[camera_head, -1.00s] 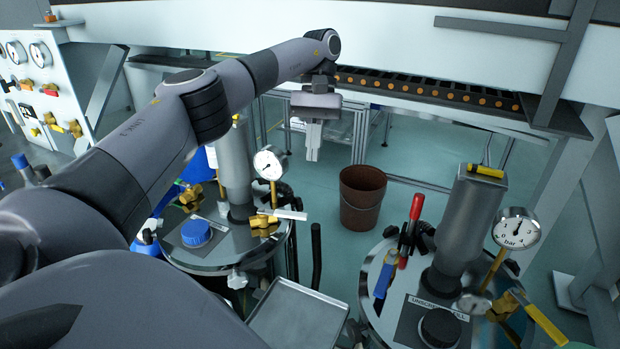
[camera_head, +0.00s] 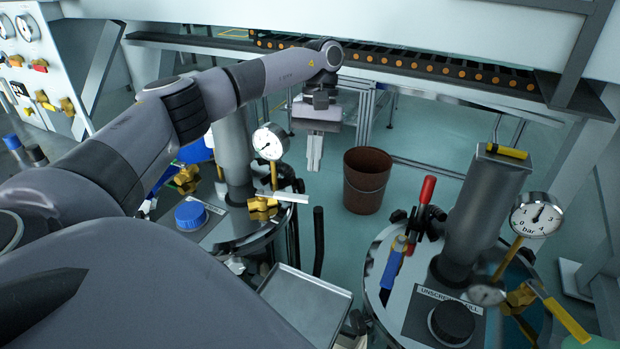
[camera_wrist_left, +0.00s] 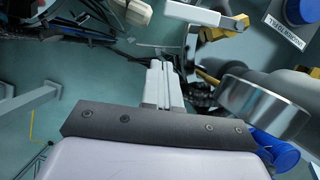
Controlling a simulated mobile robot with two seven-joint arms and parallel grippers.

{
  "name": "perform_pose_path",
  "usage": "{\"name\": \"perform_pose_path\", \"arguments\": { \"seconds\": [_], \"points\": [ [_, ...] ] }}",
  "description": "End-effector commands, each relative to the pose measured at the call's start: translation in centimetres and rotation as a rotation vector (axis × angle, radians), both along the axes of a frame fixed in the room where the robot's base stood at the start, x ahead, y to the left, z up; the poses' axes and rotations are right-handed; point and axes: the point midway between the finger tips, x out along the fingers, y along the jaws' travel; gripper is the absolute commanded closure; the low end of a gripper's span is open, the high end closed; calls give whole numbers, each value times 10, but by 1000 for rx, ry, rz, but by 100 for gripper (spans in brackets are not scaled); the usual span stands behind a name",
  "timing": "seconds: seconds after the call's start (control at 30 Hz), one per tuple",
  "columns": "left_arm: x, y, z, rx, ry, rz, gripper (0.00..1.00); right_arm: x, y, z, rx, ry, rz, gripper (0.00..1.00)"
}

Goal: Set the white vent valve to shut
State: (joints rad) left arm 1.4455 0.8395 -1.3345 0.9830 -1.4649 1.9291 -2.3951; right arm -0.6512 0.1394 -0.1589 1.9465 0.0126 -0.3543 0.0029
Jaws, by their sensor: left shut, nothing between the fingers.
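The white vent valve is a brass body (camera_head: 262,205) with a white lever (camera_head: 292,198) on the lid of the left vessel. The lever points right, out past the lid's edge. In the left wrist view the white lever (camera_wrist_left: 190,12) shows at the top, beside its brass body (camera_wrist_left: 232,27). My left gripper (camera_head: 314,166) is shut and empty, its fingers pointing down. In the head view it appears above and right of the lever, apart from it. The closed fingers (camera_wrist_left: 165,72) also show in the left wrist view. My right gripper is not in view.
A dial gauge (camera_head: 270,142) and a blue cap (camera_head: 191,215) are on the left vessel. A metal tray (camera_head: 306,306) is in front. A brown bucket (camera_head: 367,180) stands on the floor behind. The right vessel carries red, blue and yellow handles and a bar gauge (camera_head: 537,215).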

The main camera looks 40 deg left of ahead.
Motion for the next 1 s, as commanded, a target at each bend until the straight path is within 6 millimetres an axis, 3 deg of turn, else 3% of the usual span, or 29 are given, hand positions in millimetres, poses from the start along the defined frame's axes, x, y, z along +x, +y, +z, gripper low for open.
{"name": "perform_pose_path", "arguments": {
  "seconds": [0.07, 0.5, 1.0],
  "points": [
    [-8, -3, -17, 0, 7, -1, 100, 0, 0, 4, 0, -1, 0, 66],
    [-35, -22, -15, 0, 2, 1, 100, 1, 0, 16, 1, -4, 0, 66],
    [-39, -25, -16, 0, 2, 2, 100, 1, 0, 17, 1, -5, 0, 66]
  ]
}}
